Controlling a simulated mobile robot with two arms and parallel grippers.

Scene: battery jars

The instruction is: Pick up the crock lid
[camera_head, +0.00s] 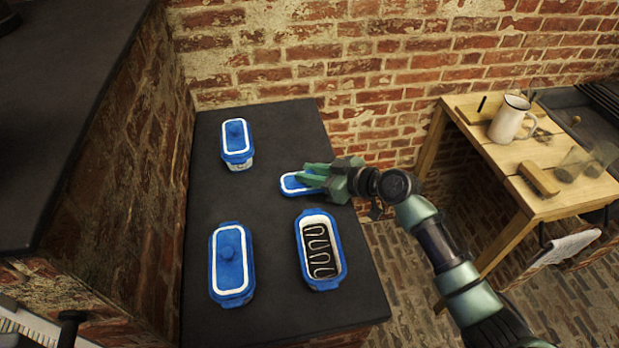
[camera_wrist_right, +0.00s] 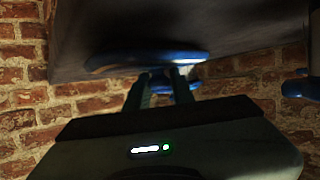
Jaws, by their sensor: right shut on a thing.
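The loose crock lid (camera_head: 291,184) is blue with a white rim, near the right edge of the dark counter. My right gripper (camera_head: 312,175) is shut on it and covers its right part. In the right wrist view the lid (camera_wrist_right: 120,62) shows at the ends of the two fingers (camera_wrist_right: 162,85), close to the dark counter surface. I cannot tell whether it touches the counter. An open blue crock (camera_head: 301,247) stands in front of it, with a dark inside and pale wavy strips. My left gripper is not in view.
Two lidded blue crocks stand on the left of the dark counter (camera_head: 270,310), one at the back (camera_head: 236,137) and one in front (camera_head: 231,262). A brick wall (camera_head: 300,60) is behind. A wooden table (camera_head: 500,160) with a white jug (camera_head: 509,120) is to the right.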

